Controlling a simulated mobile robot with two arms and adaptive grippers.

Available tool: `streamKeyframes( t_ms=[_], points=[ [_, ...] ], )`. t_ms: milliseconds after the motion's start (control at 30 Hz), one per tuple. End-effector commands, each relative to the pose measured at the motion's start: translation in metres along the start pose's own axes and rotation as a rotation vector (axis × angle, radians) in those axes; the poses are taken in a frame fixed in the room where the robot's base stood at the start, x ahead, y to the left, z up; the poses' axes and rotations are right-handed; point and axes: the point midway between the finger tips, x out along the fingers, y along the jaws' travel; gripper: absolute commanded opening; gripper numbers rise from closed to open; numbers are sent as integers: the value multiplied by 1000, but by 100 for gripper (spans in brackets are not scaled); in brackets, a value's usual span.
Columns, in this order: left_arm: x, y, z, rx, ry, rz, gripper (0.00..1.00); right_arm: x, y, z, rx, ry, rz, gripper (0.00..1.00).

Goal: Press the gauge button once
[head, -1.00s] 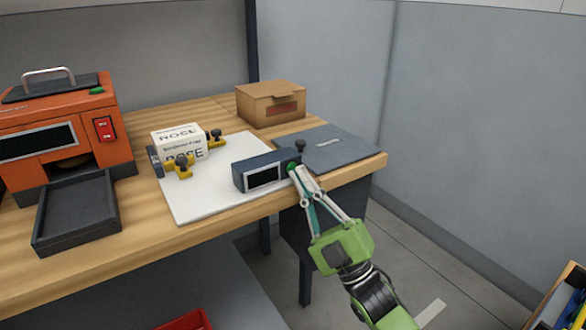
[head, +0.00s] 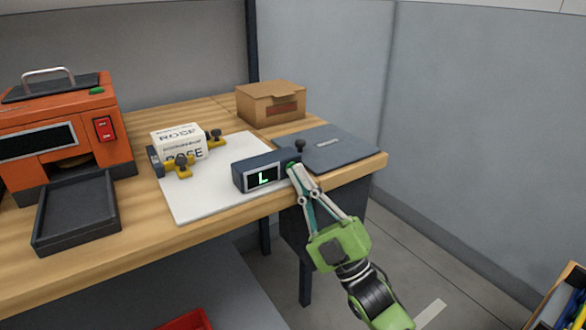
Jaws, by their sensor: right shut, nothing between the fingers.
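The gauge (head: 251,176) is a dark blue box on the right part of a white sheet on the wooden bench. Its display (head: 263,179) is lit and reads a green "L". The green gauge button (head: 293,165) shows at the right end of the gauge's front, partly hidden by my fingertips. My right gripper (head: 296,168) is shut and empty, with its fingertips at the button; I cannot tell whether they touch it. My left gripper is not in view.
A white "ROSE" box (head: 178,143) stands between yellow clamps on the white sheet (head: 205,207). An orange machine (head: 60,130) with a dark tray (head: 76,212) is at left.

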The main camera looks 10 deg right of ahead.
Motion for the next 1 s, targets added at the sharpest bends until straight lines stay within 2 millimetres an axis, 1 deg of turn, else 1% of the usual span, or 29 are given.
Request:
streamKeyframes(
  t_ms=[267,400,600,700,900,1000],
  points=[
    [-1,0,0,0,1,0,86,0,1,0,0,-1,0,0],
    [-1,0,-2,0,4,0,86,-4,4,-3,0,-2,-1,0],
    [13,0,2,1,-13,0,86,-10,8,-8,0,0,0,0],
    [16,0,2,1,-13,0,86,-11,8,-8,0,0,0,0],
    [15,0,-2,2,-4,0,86,-11,8,-8,-1,0,0,0],
    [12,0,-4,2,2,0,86,-14,11,-10,0,-1,-1,0]
  ],
)
